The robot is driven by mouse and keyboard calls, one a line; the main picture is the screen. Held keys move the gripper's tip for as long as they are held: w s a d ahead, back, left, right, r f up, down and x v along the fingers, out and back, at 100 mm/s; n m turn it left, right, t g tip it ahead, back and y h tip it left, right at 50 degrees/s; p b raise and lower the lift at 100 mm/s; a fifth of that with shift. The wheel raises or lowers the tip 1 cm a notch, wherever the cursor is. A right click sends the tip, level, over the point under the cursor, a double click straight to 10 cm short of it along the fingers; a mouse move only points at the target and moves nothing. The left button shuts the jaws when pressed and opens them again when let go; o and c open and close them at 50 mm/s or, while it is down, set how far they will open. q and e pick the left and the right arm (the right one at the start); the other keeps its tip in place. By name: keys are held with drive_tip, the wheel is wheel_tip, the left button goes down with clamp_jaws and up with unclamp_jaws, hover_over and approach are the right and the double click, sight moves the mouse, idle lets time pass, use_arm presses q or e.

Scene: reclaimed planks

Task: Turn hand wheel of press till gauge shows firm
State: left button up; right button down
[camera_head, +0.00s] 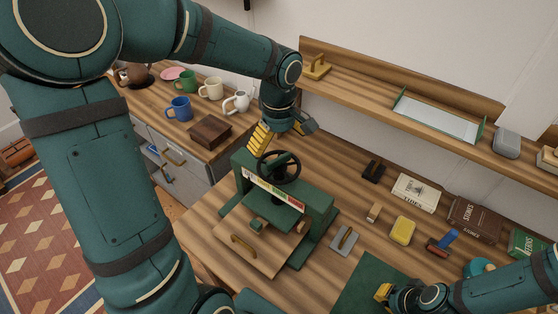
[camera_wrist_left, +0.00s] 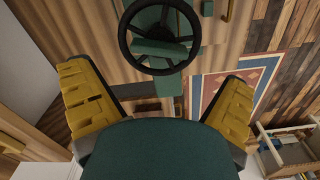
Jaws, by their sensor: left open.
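The green press (camera_head: 318,205) stands on the plank bench. Its black hand wheel (camera_head: 279,167) is on top, and the wheel also shows in the left wrist view (camera_wrist_left: 159,68). A coloured gauge strip (camera_head: 273,189) runs along the press's front beam; its reading is too small to tell. My left gripper (camera_head: 283,138) is open just above and behind the wheel. In the left wrist view its yellow fingers (camera_wrist_left: 153,76) are spread wide, with the wheel ahead between them and nothing gripped. My right gripper (camera_head: 384,292) is low at the right, its jaws partly hidden.
A wooden board with a brass handle (camera_head: 243,240) lies at the press's front. A grey handled block (camera_head: 344,240), yellow block (camera_head: 403,230) and books (camera_head: 415,192) lie to the right. Mugs (camera_head: 180,108) and a dark wooden box (camera_head: 210,131) stand at the left. A shelf (camera_head: 370,95) runs behind.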

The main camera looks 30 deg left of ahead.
sight(279, 157)
use_arm(q)
wheel_tip(279, 157, down, 6)
drive_tip(key=shift+f+b, duration=0.1)
drive_tip(key=shift+b, duration=0.3)
use_arm(e)
drive_tip(key=shift+s+f, duration=0.2)
drive_tip(key=shift+f, duration=0.3)
use_arm(q)
drive_tip(key=c, duration=1)
drive_tip(key=shift+c, duration=0.2)
drive_tip(key=shift+m, duration=0.3)
